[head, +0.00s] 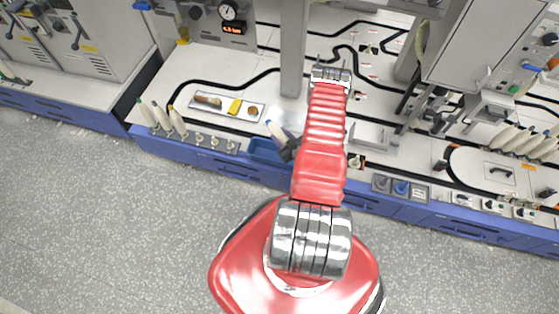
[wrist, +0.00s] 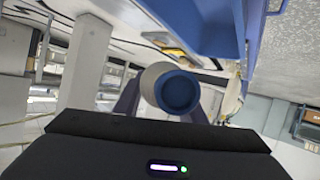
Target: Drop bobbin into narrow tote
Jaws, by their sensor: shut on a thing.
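The bobbin, a white tapered piece with a blue end (head: 275,130), is held in my gripper (head: 287,149). In the wrist view the bobbin (wrist: 174,88) points its blue hollow end at the camera, with dark fingers on either side; my gripper (wrist: 165,112) is shut on it. The narrow blue tote (head: 262,150) sits at the bench's front edge, just left of and below my gripper in the head view. The gripper and bobbin overlap its right part in the picture. How high the bobbin is above the tote I cannot tell.
A pale tray (head: 226,114) with a brown piece, a yellow block (head: 235,106) and a round piece lies behind the tote. Several white bobbins (head: 162,117) stand at the left on a grey rack. A grey post (head: 293,60) rises behind the gripper.

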